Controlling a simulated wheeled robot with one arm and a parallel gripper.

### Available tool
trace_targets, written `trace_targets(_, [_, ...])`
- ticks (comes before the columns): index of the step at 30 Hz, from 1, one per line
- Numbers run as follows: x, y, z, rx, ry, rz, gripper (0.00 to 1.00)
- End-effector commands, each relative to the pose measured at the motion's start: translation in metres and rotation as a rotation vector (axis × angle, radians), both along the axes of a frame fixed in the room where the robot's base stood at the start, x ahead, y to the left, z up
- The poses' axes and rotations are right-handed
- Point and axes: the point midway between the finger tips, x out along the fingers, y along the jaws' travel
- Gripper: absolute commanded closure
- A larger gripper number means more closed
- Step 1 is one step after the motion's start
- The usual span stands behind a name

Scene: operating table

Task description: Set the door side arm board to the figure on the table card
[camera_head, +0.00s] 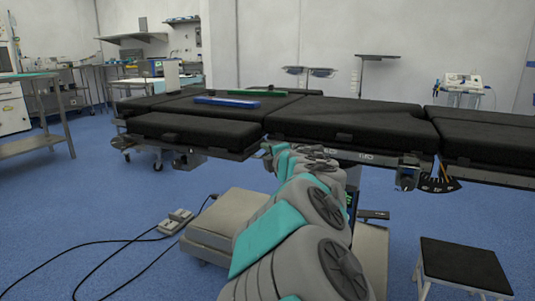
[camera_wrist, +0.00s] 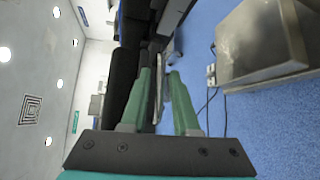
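A black padded arm board (camera_head: 193,130) sticks out on the near left side of the operating table (camera_head: 350,122). I cannot tell whether it is the door side one. A fan-shaped dial (camera_head: 438,184) with pale marks and an orange line hangs under the table's near edge at right. I cannot make out a table card or its figure. My arm reaches to the near rail by the arm board's right end, and my gripper is not clear in the head view. In the wrist view my gripper (camera_wrist: 160,73) has two green fingers apart, with a dark edge visible beyond the gap.
A blue bar (camera_head: 227,101) and a green bar (camera_head: 250,93) lie on the table top. A step stool (camera_head: 463,265) is at front right. A foot pedal (camera_head: 175,221) and cables lie on the left floor.

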Motion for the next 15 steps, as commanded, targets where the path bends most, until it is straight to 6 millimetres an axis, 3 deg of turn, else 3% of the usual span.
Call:
trace_targets(1, [0.0000,0.0001,0.0000,0.000,0.000,0.000,0.78])
trace_targets(7, [-0.0001,-0.0001,-0.0001,0.000,0.000,0.000,1.00])
trace_targets(15, [-0.0001,0.0000,-0.0002,0.000,0.000,0.000,1.00])
